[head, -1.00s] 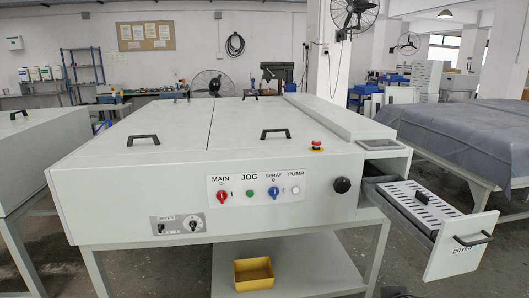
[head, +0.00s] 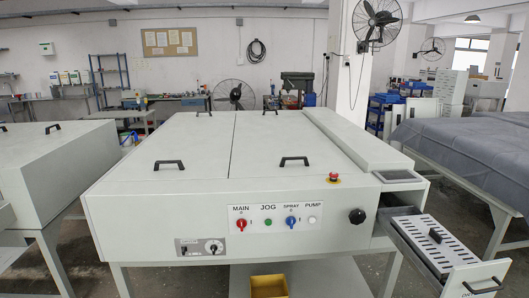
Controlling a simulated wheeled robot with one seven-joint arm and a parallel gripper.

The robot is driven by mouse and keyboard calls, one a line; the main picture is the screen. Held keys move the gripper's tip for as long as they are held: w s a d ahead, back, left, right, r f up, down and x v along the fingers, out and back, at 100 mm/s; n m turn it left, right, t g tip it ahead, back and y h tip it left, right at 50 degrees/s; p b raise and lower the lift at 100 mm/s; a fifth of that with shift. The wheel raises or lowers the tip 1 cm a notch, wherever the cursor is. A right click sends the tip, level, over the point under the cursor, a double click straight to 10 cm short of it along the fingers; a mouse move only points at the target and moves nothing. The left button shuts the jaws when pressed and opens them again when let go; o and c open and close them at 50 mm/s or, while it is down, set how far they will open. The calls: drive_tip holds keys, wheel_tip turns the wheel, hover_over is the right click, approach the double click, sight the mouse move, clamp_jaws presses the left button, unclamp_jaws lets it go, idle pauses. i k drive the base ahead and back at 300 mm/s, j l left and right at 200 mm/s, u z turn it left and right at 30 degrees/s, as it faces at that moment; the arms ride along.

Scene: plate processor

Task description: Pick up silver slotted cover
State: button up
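The silver slotted cover (head: 418,233) lies in the open dryer drawer (head: 386,228) at the lower right of the head view. It is a flat light-grey plate with rows of dark slots. My gripper is not in view.
The processor's white body with black lid handles fills the middle. A yellow bin (head: 269,286) sits below it. A cloth-covered table (head: 465,150) stands at the right, with floor between it and the drawer. Another white machine (head: 50,170) stands at the left.

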sight(439, 250)
drive_tip(key=z, duration=1.4)
drive_tip(key=i+j+u, duration=0.1)
drive_tip(key=i+u, duration=0.35)
drive_tip(key=i+l+u, duration=0.1)
drive_tip(key=i+u, duration=0.35)
drive_tip(key=i, duration=0.15)
drive_tip(key=i+j, duration=0.25)
drive_tip(key=i, duration=0.25)
